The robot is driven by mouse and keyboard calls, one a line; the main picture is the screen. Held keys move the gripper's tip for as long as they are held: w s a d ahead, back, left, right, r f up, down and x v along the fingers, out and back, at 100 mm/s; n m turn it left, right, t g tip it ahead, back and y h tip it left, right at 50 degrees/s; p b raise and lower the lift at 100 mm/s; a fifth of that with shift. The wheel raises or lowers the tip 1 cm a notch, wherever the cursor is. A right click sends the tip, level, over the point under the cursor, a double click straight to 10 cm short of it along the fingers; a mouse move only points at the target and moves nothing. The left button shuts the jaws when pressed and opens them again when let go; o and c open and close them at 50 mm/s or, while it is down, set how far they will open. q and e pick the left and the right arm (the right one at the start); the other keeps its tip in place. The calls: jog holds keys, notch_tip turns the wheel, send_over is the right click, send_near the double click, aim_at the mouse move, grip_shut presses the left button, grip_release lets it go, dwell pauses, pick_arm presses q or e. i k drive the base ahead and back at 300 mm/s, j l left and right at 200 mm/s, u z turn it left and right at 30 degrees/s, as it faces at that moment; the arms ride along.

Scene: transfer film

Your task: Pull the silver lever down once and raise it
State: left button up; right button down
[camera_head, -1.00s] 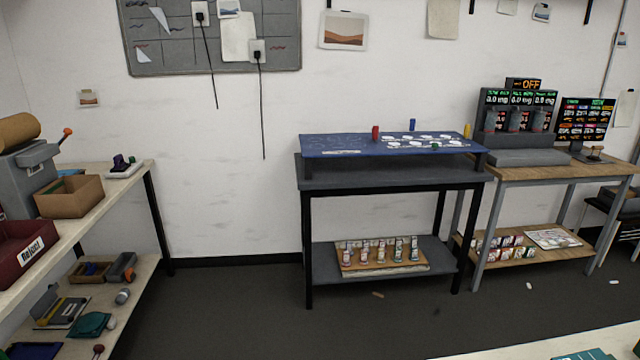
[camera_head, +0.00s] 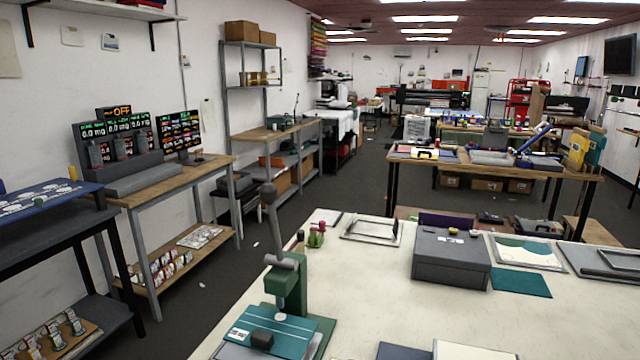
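A green press (camera_head: 288,285) stands at the near left corner of the large white-topped table. A grey, silver-like lever (camera_head: 269,205) with a thick rounded end rises from its top and stands nearly upright, tilted slightly. A teal board (camera_head: 285,338) with a small dark block (camera_head: 262,338) lies at the press's foot. Neither of my grippers shows in the head view, so I cannot see whether they are open or shut.
The large table (camera_head: 390,300) holds a grey box (camera_head: 450,258), a framed screen (camera_head: 372,228) and teal sheets (camera_head: 520,282). A wooden bench (camera_head: 185,182) with digital displays stands at left. Dark floor (camera_head: 215,270) is open between them.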

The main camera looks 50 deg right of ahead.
aim_at(268, 193)
jog(key=z, duration=1.55)
